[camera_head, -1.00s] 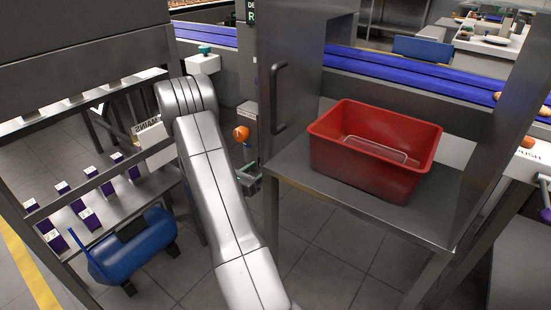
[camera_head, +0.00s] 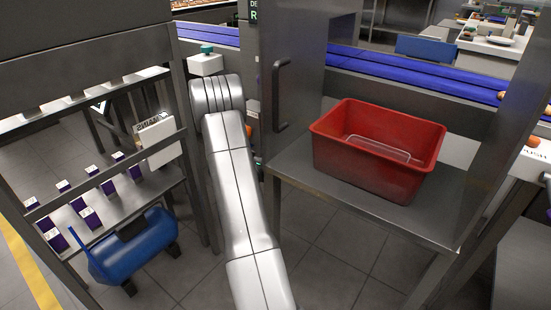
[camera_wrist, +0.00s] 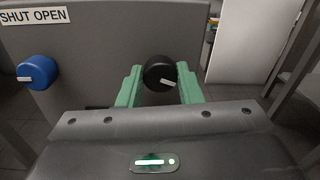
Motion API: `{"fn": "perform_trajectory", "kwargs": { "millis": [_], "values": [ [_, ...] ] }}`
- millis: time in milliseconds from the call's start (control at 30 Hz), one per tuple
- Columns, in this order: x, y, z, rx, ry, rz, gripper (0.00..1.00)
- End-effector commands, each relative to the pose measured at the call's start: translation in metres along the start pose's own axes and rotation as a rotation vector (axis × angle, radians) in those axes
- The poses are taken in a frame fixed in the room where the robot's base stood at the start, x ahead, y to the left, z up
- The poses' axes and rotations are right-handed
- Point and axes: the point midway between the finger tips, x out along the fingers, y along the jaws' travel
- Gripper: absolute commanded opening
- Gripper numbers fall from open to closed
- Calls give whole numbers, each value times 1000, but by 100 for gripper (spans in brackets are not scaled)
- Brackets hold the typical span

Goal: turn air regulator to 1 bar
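In the wrist view a round black knob (camera_wrist: 160,72) sits on a grey panel, with a small white mark at its lower right. I see no scale or bar reading beside it. A blue knob (camera_wrist: 36,72) with a white mark at its lower left is on the same panel, below a "SHUT OPEN" label (camera_wrist: 33,16). The two green fingers of my gripper (camera_wrist: 160,88) stand apart, one on each side of the black knob. Whether they touch it is unclear. In the head view my arm hides the gripper, and neither knob can be made out.
A red crate (camera_head: 329,158) stands on a steel table (camera_head: 300,180) at the right. A blue tank (camera_head: 140,255) lies low at the left, below a shelf with several purple-and-white boxes (camera_head: 89,218). A white sign plate (camera_head: 160,145) is left of my arm. A cabinet handle (camera_head: 281,95) is close on its right.

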Motion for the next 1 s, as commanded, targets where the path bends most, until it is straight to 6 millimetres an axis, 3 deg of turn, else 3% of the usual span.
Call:
{"fn": "perform_trajectory", "kwargs": {
  "millis": [33, 100, 467, 1000],
  "values": [
    [0, 0, 0, 0, 0, 0, 19],
    [0, 0, 0, 0, 0, 0, 9],
    [0, 0, -3, -57, -2, 0, 9],
    [0, 1, -4, -495, -15, -3, 10]
  ]
}}
